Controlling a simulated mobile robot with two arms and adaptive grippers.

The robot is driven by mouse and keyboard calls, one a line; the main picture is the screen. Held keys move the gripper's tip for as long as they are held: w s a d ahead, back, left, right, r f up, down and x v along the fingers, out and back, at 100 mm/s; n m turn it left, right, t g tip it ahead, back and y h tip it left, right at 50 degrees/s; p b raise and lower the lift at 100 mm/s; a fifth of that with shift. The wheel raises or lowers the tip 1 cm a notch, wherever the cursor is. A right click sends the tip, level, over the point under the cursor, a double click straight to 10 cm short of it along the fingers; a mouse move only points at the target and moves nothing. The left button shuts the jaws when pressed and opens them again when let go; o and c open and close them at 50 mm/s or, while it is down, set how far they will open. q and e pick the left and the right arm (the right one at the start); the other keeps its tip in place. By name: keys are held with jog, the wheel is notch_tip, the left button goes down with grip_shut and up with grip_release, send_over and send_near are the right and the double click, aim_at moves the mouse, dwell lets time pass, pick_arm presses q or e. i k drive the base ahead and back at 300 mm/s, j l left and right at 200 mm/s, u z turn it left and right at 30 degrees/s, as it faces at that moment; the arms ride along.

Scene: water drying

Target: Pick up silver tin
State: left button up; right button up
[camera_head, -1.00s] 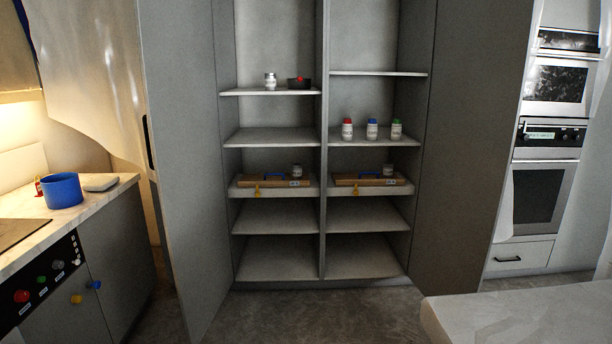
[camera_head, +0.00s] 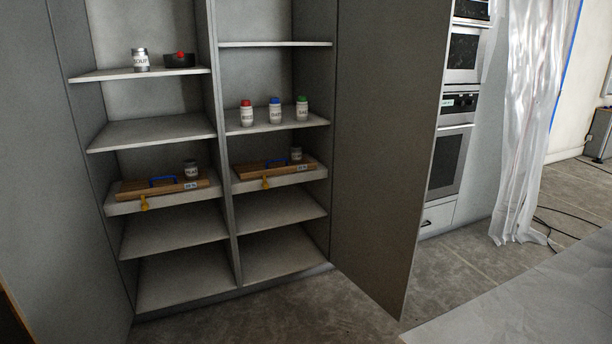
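A silver tin (camera_head: 140,60) with a pale label reading "SOUP" stands upright on the top left shelf (camera_head: 100,75) of the open grey cupboard. A dark bowl-like object (camera_head: 178,61) with a red top stands just right of it, apart from it. Two smaller jars with grey lids, a left one (camera_head: 190,169) and a right one (camera_head: 296,154), stand behind wooden boards on the drawer-like shelves lower down. Neither of my grippers is in view.
Three jars with red (camera_head: 246,114), blue (camera_head: 275,111) and green (camera_head: 302,109) lids stand on a right shelf. The open right cupboard door (camera_head: 390,150) juts forward. A pale surface (camera_head: 530,305) fills the lower right. Floor (camera_head: 270,315) before the cupboard is clear.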

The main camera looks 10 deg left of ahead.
aim_at(190, 166)
jog(key=i+j, duration=0.65)
jog(key=j, duration=0.15)
jog(key=i+j, duration=0.65)
jog(key=j+z, duration=0.05)
jog(key=j, duration=0.05)
